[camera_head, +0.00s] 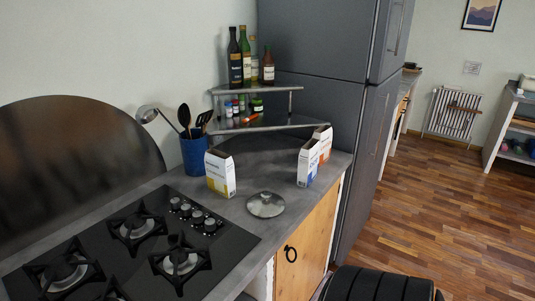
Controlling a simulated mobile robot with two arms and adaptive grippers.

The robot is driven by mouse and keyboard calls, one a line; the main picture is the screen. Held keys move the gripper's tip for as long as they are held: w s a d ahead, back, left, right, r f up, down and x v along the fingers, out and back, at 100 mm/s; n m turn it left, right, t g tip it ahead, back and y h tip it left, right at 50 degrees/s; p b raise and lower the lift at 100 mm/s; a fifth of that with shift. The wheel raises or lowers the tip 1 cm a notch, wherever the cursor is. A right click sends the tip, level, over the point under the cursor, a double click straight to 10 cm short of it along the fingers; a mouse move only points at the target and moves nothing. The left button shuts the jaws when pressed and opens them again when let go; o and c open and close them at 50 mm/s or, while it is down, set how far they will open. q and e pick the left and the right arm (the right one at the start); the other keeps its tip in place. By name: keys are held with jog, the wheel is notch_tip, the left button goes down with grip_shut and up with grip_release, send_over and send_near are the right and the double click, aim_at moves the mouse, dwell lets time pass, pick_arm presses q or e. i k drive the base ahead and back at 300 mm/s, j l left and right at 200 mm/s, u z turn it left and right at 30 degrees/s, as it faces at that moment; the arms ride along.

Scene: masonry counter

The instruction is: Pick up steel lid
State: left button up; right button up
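The steel lid (265,205) lies on the grey counter (250,229), right of the gas hob (205,250) and near the counter's front edge. It is round and shiny with a small knob on top. No gripper is over it or touching it. Neither of my grippers can be made out in the head view. A black ribbed rounded shape at the bottom edge, right of the middle, shows no fingers.
A white carton (220,174) stands behind the lid to the left, and more cartons (308,162) stand behind it to the right. A blue utensil holder (194,154) and a bottle shelf (262,90) are farther back. A dark fridge (325,50) borders the counter.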

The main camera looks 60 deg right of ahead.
aim_at(266, 204)
jog(key=z, duration=1.75)
